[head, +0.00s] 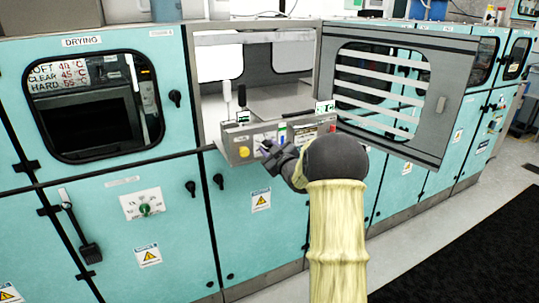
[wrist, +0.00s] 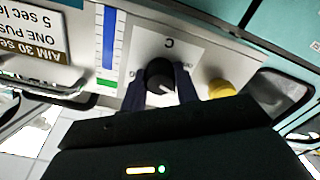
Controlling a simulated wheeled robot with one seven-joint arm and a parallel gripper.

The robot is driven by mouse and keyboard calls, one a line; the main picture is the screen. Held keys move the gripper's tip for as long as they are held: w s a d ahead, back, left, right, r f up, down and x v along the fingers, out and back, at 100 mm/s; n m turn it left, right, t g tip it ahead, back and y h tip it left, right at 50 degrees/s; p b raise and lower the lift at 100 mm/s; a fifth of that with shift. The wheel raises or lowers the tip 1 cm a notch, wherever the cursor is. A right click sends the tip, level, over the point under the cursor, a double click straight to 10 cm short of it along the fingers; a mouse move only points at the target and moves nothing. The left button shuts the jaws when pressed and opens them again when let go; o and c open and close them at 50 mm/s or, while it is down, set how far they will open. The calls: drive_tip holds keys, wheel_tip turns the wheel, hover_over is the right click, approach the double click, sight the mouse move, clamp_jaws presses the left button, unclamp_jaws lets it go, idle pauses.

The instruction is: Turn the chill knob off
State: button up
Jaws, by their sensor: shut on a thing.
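The chill knob (wrist: 160,74) is a round black knob with a white pointer line, on a pale plate marked with a letter like C. In the wrist view its pointer slants to the lower right. My gripper (wrist: 158,88) has its dark fingers on both sides of the knob and is shut on it. In the head view my gripper (head: 268,150) is at the front of the grey control panel (head: 230,156) and hides most of the knob.
A yellow button (wrist: 222,88) sits beside the knob; it also shows in the head view (head: 244,152). A blue and green strip (wrist: 108,45) is on the knob's other side. An open windowed door (head: 436,135) stands out at the right.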

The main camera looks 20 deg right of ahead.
drive_tip(key=n+b, duration=0.2)
drive_tip(key=b, duration=0.1)
drive_tip(key=f+n+b, duration=0.1)
drive_tip(key=n+b, duration=0.2)
drive_tip(key=b, duration=0.1)
drive_tip(key=shift+b, duration=0.3)
drive_tip(key=n+b, duration=0.3)
drive_tip(key=shift+r+n+b, duration=0.15)
drive_tip(key=shift+n+b, duration=0.15)
drive_tip(key=shift+b, duration=0.05)
drive_tip(key=shift+r+n+b, duration=0.1)
drive_tip(key=shift+n+b, duration=0.65)
drive_tip(key=shift+n, duration=0.05)
drive_tip(key=o, duration=1)
drive_tip(key=shift+r, duration=0.15)
drive_tip(key=shift+s, duration=0.1)
drive_tip(key=s, duration=0.5)
drive_tip(key=s+b, duration=0.1)
drive_tip(key=s, duration=0.5)
drive_tip(key=s+b, duration=0.1)
drive_tip(key=s, duration=0.5)
drive_tip(key=shift+s+d, duration=0.15)
drive_tip(key=shift+d, duration=0.2)
